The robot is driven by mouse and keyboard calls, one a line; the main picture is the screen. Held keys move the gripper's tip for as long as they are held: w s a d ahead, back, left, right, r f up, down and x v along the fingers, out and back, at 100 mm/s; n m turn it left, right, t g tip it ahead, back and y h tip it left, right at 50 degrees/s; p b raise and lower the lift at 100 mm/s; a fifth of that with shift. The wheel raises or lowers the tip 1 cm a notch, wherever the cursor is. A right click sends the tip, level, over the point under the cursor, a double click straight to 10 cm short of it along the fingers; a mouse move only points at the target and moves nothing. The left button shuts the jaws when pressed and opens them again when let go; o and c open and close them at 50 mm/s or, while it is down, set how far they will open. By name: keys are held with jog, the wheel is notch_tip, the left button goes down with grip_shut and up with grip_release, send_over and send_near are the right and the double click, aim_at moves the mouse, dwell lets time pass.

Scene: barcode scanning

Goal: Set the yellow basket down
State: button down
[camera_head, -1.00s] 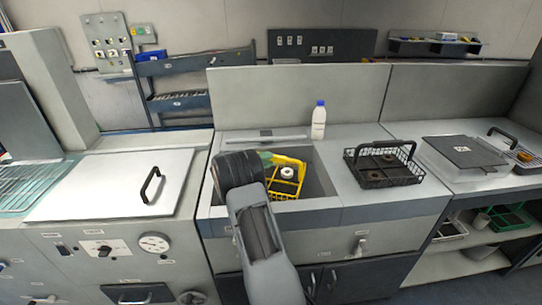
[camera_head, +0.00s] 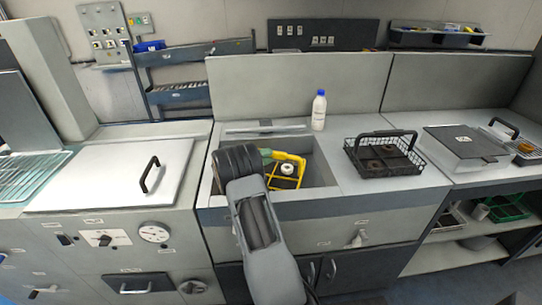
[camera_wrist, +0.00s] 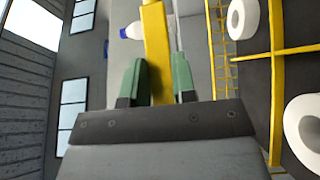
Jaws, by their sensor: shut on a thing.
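The yellow basket (camera_head: 302,167) is in the sink-like basin (camera_head: 323,172) in the middle of the counter, partly behind my arm in the head view. A white roll-shaped thing (camera_head: 287,169) sits in it. My gripper (camera_head: 266,154) is at the basket's upper left, with green fingers. In the wrist view my gripper (camera_wrist: 160,82) is shut on the yellow handle bar (camera_wrist: 156,50), one finger on each side. White rolls (camera_wrist: 243,18) show inside the basket at the right of that view. Whether the basket's underside touches the basin floor is hidden.
A black wire basket (camera_head: 384,154) with brown round things stands on the counter right of the basin. A white bottle with a blue cap (camera_head: 319,111) stands behind the basin. A lidded grey box (camera_head: 466,147) is further right. A white lid panel (camera_head: 113,177) lies left.

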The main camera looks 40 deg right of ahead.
jog(key=shift+f+b, duration=0.5)
jog(key=shift+b, duration=0.15)
jog(key=c, duration=1.1)
grip_release()
jog(key=shift+o, duration=1.3)
jog(key=shift+f, duration=0.15)
jog(key=shift+a, duration=0.15)
